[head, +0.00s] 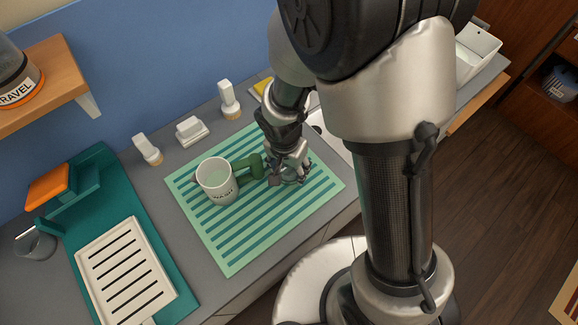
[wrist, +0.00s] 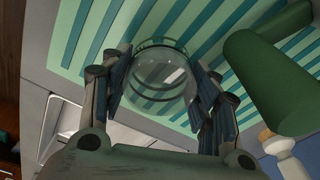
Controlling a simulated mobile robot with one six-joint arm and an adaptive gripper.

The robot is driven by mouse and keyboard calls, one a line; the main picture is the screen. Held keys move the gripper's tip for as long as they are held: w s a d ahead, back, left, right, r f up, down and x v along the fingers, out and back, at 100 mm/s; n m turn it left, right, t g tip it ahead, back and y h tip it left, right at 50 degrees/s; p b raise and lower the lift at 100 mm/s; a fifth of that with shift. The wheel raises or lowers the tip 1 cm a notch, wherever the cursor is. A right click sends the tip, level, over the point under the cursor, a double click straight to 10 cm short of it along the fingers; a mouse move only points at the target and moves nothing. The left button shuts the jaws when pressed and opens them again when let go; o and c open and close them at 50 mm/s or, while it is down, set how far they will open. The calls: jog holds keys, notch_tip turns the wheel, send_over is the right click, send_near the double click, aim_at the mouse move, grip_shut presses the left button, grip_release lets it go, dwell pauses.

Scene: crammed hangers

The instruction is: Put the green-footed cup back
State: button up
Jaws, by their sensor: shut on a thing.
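A clear glass cup with green rings, which I take for the green-footed cup, sits between my fingers in the wrist view (wrist: 160,78). In the head view the cup (head: 291,178) is low over or on the striped mat (head: 232,262) and partly hidden by my fingers. I cannot tell whether its base touches the mat. My gripper (wrist: 158,85) is shut on the cup, one finger on each side; it also shows in the head view (head: 288,170). The foot is not clearly visible. A white mug (head: 214,181) with a thick green handle (head: 250,167) stands just left of my gripper.
The mug's handle looms close by in the wrist view (wrist: 275,85). A teal board with a white slotted tray (head: 124,272) lies left. White-topped objects (head: 229,100) stand along the blue wall. A wooden shelf (head: 50,80) holds a jar. The mat's front is clear.

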jog(key=shift+f, duration=0.2)
jog(key=o, duration=1.1)
jog(key=shift+r, duration=0.1)
notch_tip(320, 180, up, 17)
jog(key=s+a+p, duration=0.1)
jog(key=s+p, duration=0.1)
jog(key=p, duration=0.4)
jog(key=shift+s+d+r+n+t+y+b, duration=0.2)
jog(key=shift+s+d+r+n+t, duration=0.35)
jog(key=shift+s+d+r+n, duration=1.1)
jog(key=shift+s+d+r+n+t+y+b, duration=0.1)
jog(key=shift+s+d+r+n+t+b, duration=0.35)
jog(key=shift+s+d+r, duration=2.2)
jog(key=shift+s+d+r+n+t+y+b, duration=0.1)
jog(key=shift+s+d+r+n+t, duration=0.6)
jog(key=shift+s+d+r+n, duration=1.35)
